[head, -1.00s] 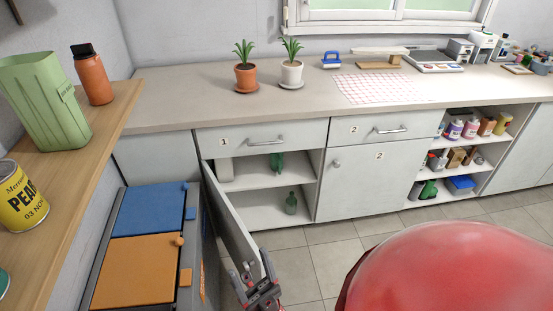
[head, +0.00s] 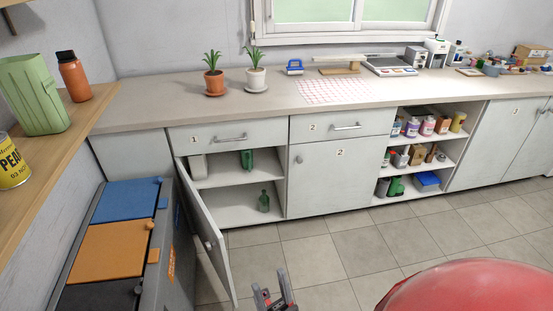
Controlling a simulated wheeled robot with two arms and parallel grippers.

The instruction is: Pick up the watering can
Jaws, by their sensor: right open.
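I cannot identify the watering can for certain. A small green object (head: 395,187) on the lowest open shelf could be it, but its shape is too small to tell. In the open cabinet 1 (head: 235,207), another green item (head: 246,159) stands on the upper shelf and a dark green bottle (head: 264,201) on the lower one. My right gripper (head: 271,281) is at the bottom centre, open and empty, over the floor in front of the cabinets and apart from all of these. My left gripper is not in view.
The cabinet door (head: 207,232) hangs open towards me. A grey bin (head: 130,290) with coloured lids is left of it. Potted plants (head: 214,82) stand on the counter (head: 150,106). A large red rounded shape (head: 460,290) covers the lower right. The tiled floor (head: 340,255) is clear.

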